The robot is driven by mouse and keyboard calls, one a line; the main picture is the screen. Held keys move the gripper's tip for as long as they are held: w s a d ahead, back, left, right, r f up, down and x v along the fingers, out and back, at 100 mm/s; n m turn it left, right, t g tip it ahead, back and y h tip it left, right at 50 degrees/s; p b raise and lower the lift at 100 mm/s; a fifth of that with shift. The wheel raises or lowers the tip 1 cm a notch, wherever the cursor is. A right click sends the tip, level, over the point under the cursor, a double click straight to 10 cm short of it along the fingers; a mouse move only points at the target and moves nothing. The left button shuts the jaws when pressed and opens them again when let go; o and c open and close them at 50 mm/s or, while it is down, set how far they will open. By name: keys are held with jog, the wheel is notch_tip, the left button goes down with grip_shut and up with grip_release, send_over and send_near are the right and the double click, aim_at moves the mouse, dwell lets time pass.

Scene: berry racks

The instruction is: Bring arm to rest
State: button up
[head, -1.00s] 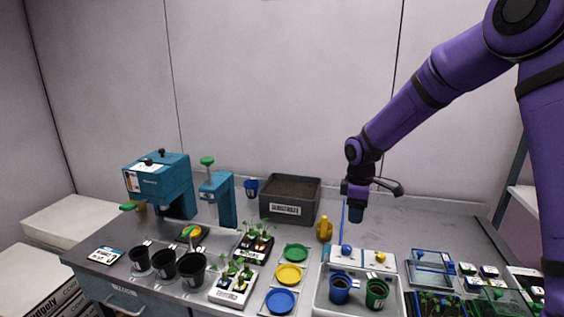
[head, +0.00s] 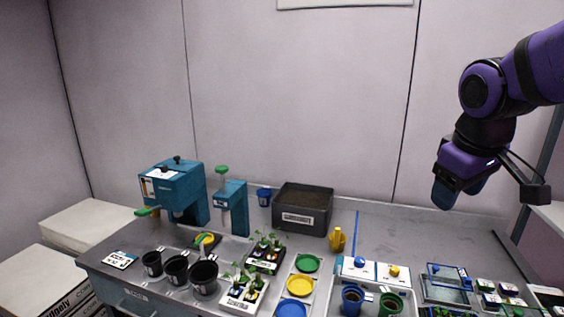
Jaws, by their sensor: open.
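My purple arm reaches in from the right edge of the head view. My gripper (head: 458,190) hangs above the right part of the bench, well clear of its surface. Its blue fingers point down and nothing shows between them. The gripper is open and touches nothing.
The grey bench (head: 391,225) holds a soil bin (head: 302,220), a teal machine (head: 187,195), black pots (head: 203,278), coloured discs (head: 300,285) and a tray with a blue pot (head: 352,299) and a green pot (head: 390,304). Small planted pots (head: 486,286) stand at right.

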jog(key=s+d+r+m+t+y, duration=0.1)
jog(key=s+m, duration=0.3)
jog(key=s, duration=0.9)
jog(key=shift+d+t, duration=0.15)
jog(key=shift+t, duration=0.25)
